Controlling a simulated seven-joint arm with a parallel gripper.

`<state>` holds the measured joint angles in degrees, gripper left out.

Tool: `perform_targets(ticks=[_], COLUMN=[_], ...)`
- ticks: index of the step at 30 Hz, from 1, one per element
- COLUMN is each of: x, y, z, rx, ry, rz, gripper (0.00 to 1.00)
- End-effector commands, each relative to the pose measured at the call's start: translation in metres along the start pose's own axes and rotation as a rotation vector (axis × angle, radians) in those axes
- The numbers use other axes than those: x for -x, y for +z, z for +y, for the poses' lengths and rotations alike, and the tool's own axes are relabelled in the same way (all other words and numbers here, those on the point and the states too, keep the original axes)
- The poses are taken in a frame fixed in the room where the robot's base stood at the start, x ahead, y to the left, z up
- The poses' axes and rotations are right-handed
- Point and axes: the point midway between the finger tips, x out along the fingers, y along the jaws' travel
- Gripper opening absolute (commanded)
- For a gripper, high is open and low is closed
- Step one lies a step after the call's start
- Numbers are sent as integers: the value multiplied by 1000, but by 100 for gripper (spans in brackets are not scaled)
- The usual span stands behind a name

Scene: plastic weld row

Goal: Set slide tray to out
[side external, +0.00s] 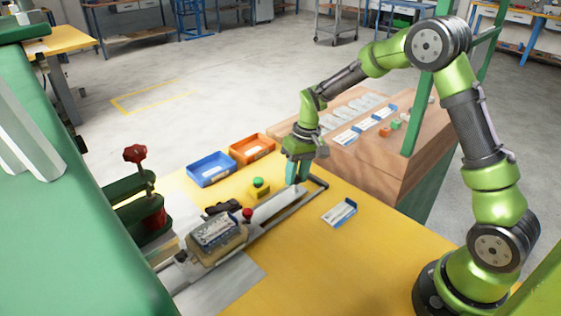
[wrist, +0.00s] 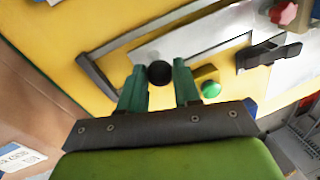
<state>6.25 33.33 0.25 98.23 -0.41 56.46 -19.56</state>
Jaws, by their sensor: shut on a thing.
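The slide tray (side external: 276,207) is a pale metal plate lying along dark rails on the yellow bench in the side external view. In the wrist view its pale plate (wrist: 205,40) lies beyond my fingers, inside a dark rail frame (wrist: 95,75). My gripper (side external: 296,180) points down at the tray's right end, near the frame's end corner. In the wrist view a round black knob (wrist: 160,73) sits between the green fingers of my gripper (wrist: 160,85), which is shut on it. The knob is hidden by the fingers in the side external view.
A fixture with a grey part (side external: 215,232) stands at the rails' left end. A red knob (side external: 247,213), black clamp (side external: 222,207) and green button (side external: 259,182) are beside the tray. Blue (side external: 210,168) and orange (side external: 252,148) bins stand behind. A card (side external: 340,212) lies right of the rails.

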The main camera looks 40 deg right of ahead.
Motion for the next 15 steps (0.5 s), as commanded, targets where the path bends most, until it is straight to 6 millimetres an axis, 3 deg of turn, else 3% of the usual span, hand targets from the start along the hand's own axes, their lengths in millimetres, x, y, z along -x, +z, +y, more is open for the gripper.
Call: perform_targets(ticks=[6,15], x=[7,10], y=[-7,-10], z=[32,47], rx=[-4,0], ry=[0,1], rz=[1,2], gripper=[0,0])
